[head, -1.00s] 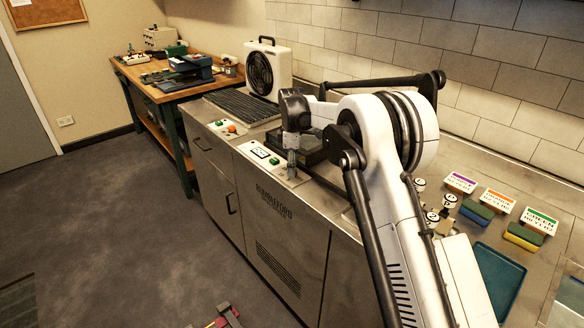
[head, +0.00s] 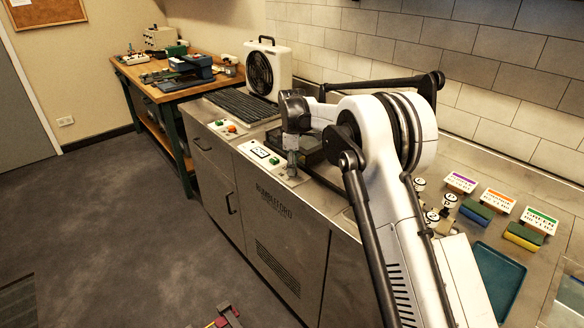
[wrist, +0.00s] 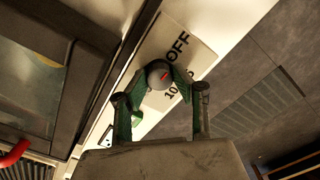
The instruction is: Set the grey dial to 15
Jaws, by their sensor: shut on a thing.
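The grey dial (wrist: 159,74) is a round knob with a red pointer mark, on a cream panel (wrist: 200,56) printed "OFF" and "10". The red mark points up and right in the wrist view, toward the printed side. Other numbers, 15 among them, cannot be read. My gripper (wrist: 160,88) is shut on the dial, with a green-padded finger on either side of it. In the head view my gripper (head: 291,171) reaches straight down to the counter's front panel and hides the dial.
A dark box-shaped unit with a glass window (wrist: 32,88) stands close to the dial; a red handle (wrist: 15,153) shows on it. A panel with green and orange buttons (head: 228,128) lies to the left. Signs, sponges and a blue tray (head: 499,280) are at right.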

